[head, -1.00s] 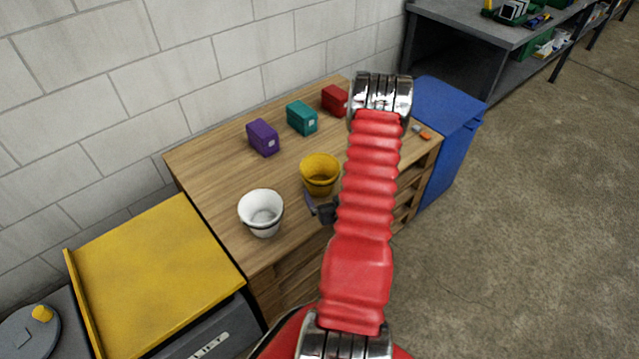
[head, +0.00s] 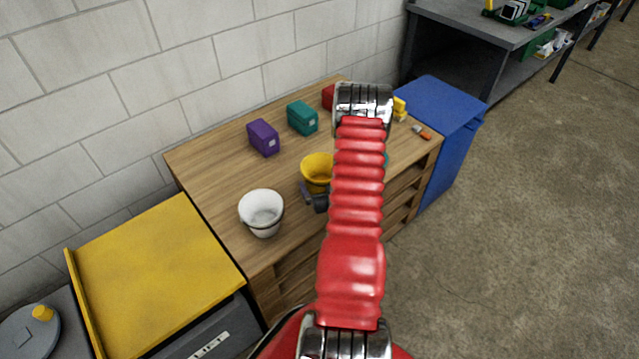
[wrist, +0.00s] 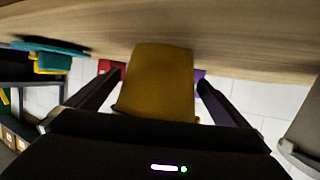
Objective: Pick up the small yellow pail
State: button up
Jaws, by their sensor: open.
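The small yellow pail (head: 316,170) stands upright on the wooden workbench, partly hidden behind my red arm in the head view. In the wrist view the yellow pail (wrist: 158,82) fills the middle, between the two dark fingers. My gripper (wrist: 155,92) is open, with one finger to each side of the pail. I cannot tell whether either finger touches it. In the head view my gripper (head: 313,198) shows as a dark shape at the pail's near side, mostly hidden by the arm.
A white pail (head: 262,212) stands left of the yellow one. Purple (head: 263,138), teal (head: 302,118) and red (head: 328,96) boxes stand toward the wall. The workbench (head: 215,165) has bare room at its left. A blue bin (head: 440,105) stands beyond its right end.

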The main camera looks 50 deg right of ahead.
jog(key=shift+x, duration=1.25)
jog(key=shift+c, duration=0.5)
jog(key=c, duration=0.8)
jog(key=shift+c, duration=0.2)
jog(key=shift+r, duration=0.15)
notch_tip(320, 180, up, 10)
